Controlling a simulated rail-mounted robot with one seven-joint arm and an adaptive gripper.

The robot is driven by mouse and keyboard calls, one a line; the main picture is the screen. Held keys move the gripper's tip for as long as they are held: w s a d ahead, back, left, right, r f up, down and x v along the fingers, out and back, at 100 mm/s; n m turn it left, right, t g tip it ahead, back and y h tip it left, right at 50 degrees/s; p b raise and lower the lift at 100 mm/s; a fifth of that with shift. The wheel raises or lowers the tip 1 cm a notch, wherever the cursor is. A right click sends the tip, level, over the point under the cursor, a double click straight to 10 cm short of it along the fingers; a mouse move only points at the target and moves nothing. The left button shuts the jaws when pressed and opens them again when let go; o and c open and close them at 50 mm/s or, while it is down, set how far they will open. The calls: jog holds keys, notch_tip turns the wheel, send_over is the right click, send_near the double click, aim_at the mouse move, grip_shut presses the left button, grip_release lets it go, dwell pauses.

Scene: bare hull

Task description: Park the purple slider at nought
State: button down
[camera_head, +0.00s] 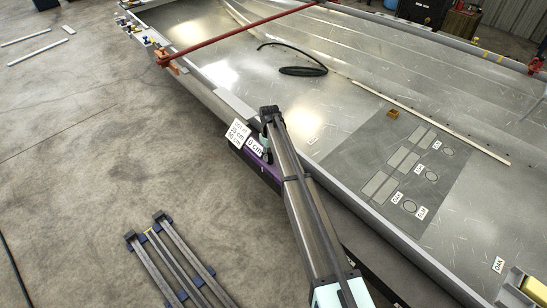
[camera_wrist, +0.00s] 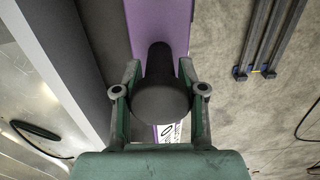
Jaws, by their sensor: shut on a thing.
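The purple slider (camera_head: 264,171) sits on the side rail of the hull, in the middle of the head view. In the wrist view its purple face (camera_wrist: 141,22) runs up to the top edge, with a dark round knob (camera_wrist: 160,104) standing on it. My gripper (camera_wrist: 159,72) is shut on this knob, one finger on each side. In the head view the "0 cm" label (camera_head: 254,146) is close beside my gripper and the slider. My arm hides part of the slider, and I cannot tell its exact alignment with the nought mark.
More centimetre labels (camera_head: 236,133) stand just left of the "0 cm" label. The open metal hull (camera_head: 330,110) holds a dark coiled hose (camera_head: 303,71) and a grey mat (camera_head: 385,137) with outlined shapes. Dark rails (camera_head: 175,262) lie on the concrete floor at lower left.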

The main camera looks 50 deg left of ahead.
jog(key=shift+a, duration=0.3)
jog(key=c, duration=0.7)
grip_release()
jog(key=shift+a, duration=0.1)
jog(key=shift+o, duration=0.2)
jog(key=shift+r, duration=0.15)
jog(key=shift+r, duration=0.3)
notch_tip(320, 180, up, 11)
jog(key=shift+r, duration=0.1)
